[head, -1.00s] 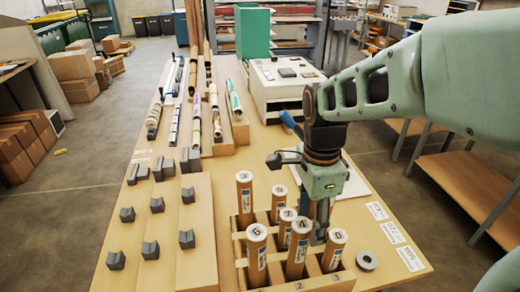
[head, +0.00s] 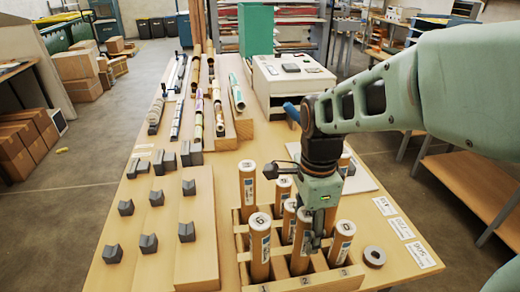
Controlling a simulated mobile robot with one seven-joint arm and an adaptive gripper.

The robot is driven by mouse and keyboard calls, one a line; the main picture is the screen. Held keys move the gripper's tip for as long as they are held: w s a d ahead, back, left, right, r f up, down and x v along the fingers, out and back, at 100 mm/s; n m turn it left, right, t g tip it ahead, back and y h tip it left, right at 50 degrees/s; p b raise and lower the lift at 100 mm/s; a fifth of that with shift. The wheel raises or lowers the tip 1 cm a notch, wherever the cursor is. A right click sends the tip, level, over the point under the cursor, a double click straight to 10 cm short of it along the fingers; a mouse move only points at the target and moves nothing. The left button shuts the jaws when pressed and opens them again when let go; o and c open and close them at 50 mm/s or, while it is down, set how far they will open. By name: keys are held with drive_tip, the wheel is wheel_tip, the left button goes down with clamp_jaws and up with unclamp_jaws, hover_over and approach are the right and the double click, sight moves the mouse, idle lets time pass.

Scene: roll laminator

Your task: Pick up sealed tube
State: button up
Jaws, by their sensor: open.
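Several brown capped tubes with marked white tops stand upright in a wooden rack (head: 305,284) on the table. A front-left tube (head: 259,245), a front-middle tube (head: 300,250), a front-right tube (head: 341,243) and a back-left tube (head: 247,190) show clearly. I cannot tell which one is the sealed tube of the task. My gripper (head: 313,240) points down among the tubes, between the front-middle and front-right ones. Its fingers are open, and I cannot tell whether a tube lies between them. The gripper and wrist partly hide the tubes behind.
A grey ring (head: 374,256) lies right of the rack, near white labels (head: 407,234). Grey holder blocks (head: 126,207) stand on the left. Long rolls (head: 197,118) lie farther back beside a white machine (head: 290,85).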

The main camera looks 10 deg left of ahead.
sight(302, 250)
wheel_tip(302, 250, down, 4)
drive_tip(key=shift+a+f+b, duration=0.1)
drive_tip(key=shift+b, duration=1.15)
drive_tip(key=shift+c, duration=0.4)
drive_tip(key=c, duration=1.3)
